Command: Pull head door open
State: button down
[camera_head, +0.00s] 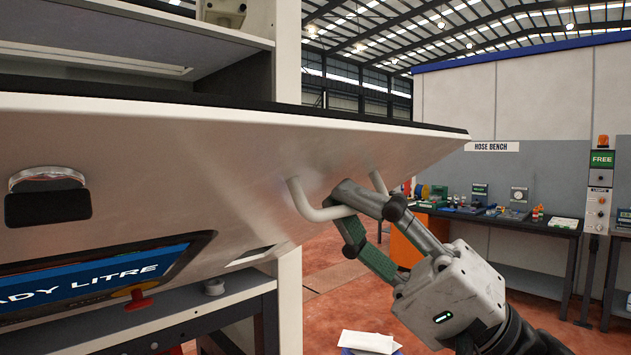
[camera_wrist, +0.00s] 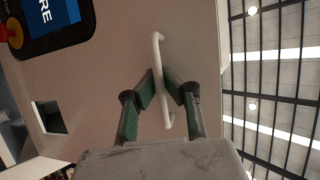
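The head door (camera_head: 200,165) is a wide pale panel that stands tilted out from the cabinet, with a black strip along its upper edge. The cabinet's inside shows above it. A white bar handle (camera_head: 303,200) sits near the door's right end. My gripper (camera_head: 350,222) has its fingers on either side of the handle and looks closed on it. In the wrist view the handle (camera_wrist: 157,48) runs between both green-padded fingertips (camera_wrist: 160,80). Part of the handle is hidden behind a finger.
The door carries a display (camera_head: 110,285) and a red knob (camera_head: 138,298). The cabinet's white post (camera_head: 288,45) rises behind. A hose bench (camera_head: 520,222) with several items stands at the back right. Open red floor (camera_head: 345,300) lies below my gripper.

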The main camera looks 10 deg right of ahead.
notch_tip(320, 180, down, 35)
jog(key=n+y+b, duration=0.1)
jog(key=b, duration=2.1)
jog(key=shift+s+d+g, duration=0.15)
jog(key=shift+s+g, duration=0.25)
jog(key=c, duration=2.5)
grip_release()
jog(key=o, duration=0.4)
jog(key=shift+d+r, duration=0.1)
jog(key=shift+d, duration=0.05)
